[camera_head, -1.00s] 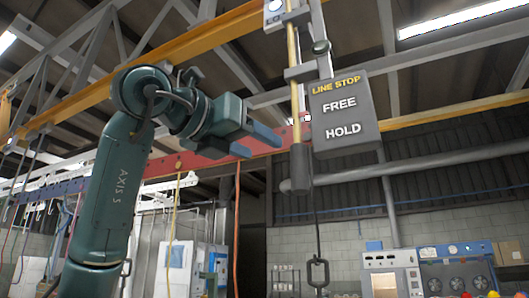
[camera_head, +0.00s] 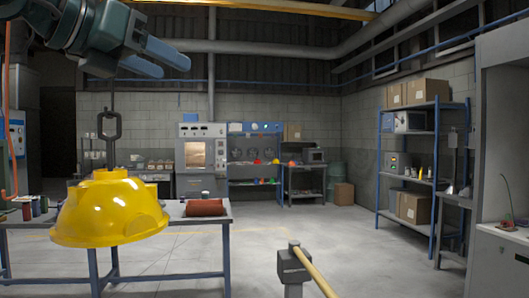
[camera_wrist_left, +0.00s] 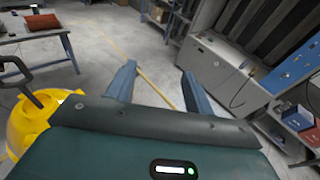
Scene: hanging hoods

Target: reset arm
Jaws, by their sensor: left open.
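My left gripper (camera_head: 158,62) is at the upper left of the head view, its two blue fingers apart with nothing between them. In the left wrist view the fingers (camera_wrist_left: 160,85) are spread, with floor showing between them. A yellow hood (camera_head: 110,212) hangs from a dark hook (camera_head: 110,126) below my gripper, apart from the fingers. The hood also shows at the left edge of the left wrist view (camera_wrist_left: 30,120). My right gripper is not in view.
A table (camera_head: 190,222) with a red-brown roll (camera_head: 205,208) stands behind the hood. A yellow bar on a grey post (camera_head: 294,265) rises at the bottom centre. Blue shelves (camera_head: 430,165) with boxes stand at the right. The floor in the middle is clear.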

